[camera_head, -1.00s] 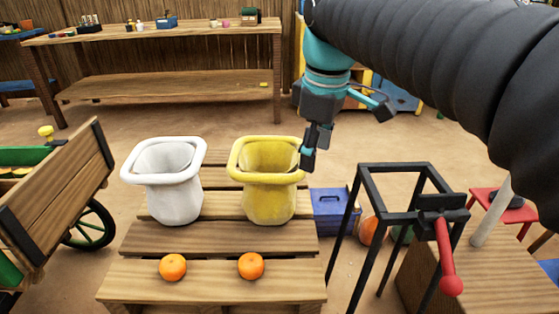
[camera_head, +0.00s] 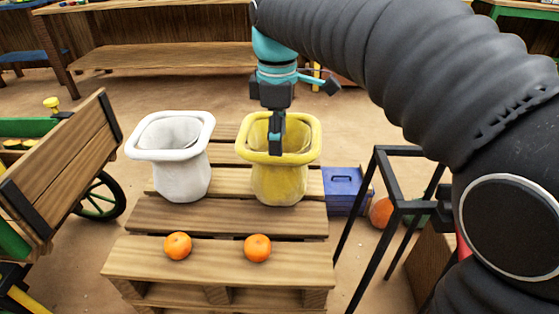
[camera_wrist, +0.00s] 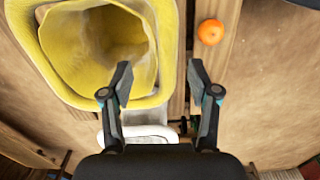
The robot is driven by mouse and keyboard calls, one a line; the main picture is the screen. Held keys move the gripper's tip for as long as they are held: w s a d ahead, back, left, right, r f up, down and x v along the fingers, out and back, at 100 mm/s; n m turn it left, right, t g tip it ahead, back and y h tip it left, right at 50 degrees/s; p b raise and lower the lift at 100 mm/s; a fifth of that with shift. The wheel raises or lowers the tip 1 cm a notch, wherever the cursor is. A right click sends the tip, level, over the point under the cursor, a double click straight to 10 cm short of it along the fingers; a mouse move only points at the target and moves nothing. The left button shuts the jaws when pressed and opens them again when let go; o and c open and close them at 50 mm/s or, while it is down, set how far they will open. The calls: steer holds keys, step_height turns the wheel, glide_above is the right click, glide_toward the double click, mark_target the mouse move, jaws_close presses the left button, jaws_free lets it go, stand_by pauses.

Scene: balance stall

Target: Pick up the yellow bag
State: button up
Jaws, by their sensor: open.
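The yellow bag (camera_head: 280,186) stands upright and open-topped on a slatted wooden stand (camera_head: 165,218), with a thick rolled rim. My gripper (camera_head: 276,148) points down at the bag's mouth, in front of its opening in the head view. In the wrist view my gripper (camera_wrist: 161,70) is open and empty. One finger overlaps the rim of the yellow bag (camera_wrist: 68,62) and the other lies outside it, over the planks. Whether a finger touches the rim or reaches below it, I cannot tell.
A white bag (camera_head: 182,178) stands close to the left of the yellow one. Two oranges (camera_head: 177,246) (camera_head: 257,248) lie on the front step. A blue box (camera_head: 343,190) and a black frame (camera_head: 380,205) are at the right, a wooden cart (camera_head: 65,165) at the left.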

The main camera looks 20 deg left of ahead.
mark_target(275, 159)
steer(key=f, duration=0.4)
steer(key=shift+s+a+f, duration=0.15)
steer(key=shift+s+f, duration=0.1)
steer(key=shift+s, duration=0.15)
steer(key=shift+f+b, duration=0.3)
steer(key=shift+f, duration=0.25)
jaws_close()
